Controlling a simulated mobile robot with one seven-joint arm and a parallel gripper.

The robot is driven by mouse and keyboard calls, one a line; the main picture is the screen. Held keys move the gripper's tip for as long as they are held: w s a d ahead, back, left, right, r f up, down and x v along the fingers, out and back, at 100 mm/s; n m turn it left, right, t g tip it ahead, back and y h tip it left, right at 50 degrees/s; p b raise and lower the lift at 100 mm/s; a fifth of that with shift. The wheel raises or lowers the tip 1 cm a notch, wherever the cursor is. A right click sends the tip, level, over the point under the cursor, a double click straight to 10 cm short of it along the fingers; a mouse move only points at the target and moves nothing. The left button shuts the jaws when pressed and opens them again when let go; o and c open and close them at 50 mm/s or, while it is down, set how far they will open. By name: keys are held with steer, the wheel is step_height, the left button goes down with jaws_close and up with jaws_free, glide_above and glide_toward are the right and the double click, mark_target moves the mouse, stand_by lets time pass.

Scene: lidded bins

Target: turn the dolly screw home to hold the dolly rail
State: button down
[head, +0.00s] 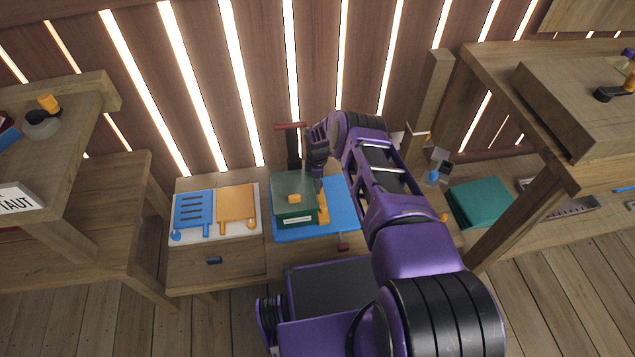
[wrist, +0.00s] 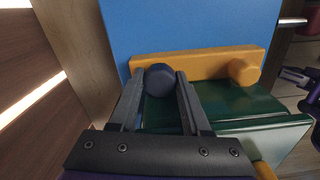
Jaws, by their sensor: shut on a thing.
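My gripper (wrist: 160,76) is shut on a dark blue faceted screw head, which I take as the dolly screw (wrist: 160,80); one finger is on each side. The screw is at the left end of an orange rail (wrist: 205,65), which I take as the dolly rail. An orange round knob (wrist: 243,71) is at the rail's right end. The rail lies along the edge of a dark green lidded bin (wrist: 225,108). In the head view my gripper (head: 318,170) reaches down at the right back of the green bin (head: 292,205); the screw is hidden there. How deep the screw sits cannot be told.
The bin stands on a blue mat (head: 345,222) on a wooden bench. To its left lie a blue slotted board (head: 193,208) and an orange board (head: 236,203). A dark post with a red bar (head: 290,126) stands behind. A teal box (head: 479,203) is at the right.

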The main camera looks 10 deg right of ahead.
steer(key=shift+c, duration=1.8)
jaws_free()
step_height(320, 180, up, 18)
steer(key=p, duration=0.3)
steer(key=shift+f, duration=0.25)
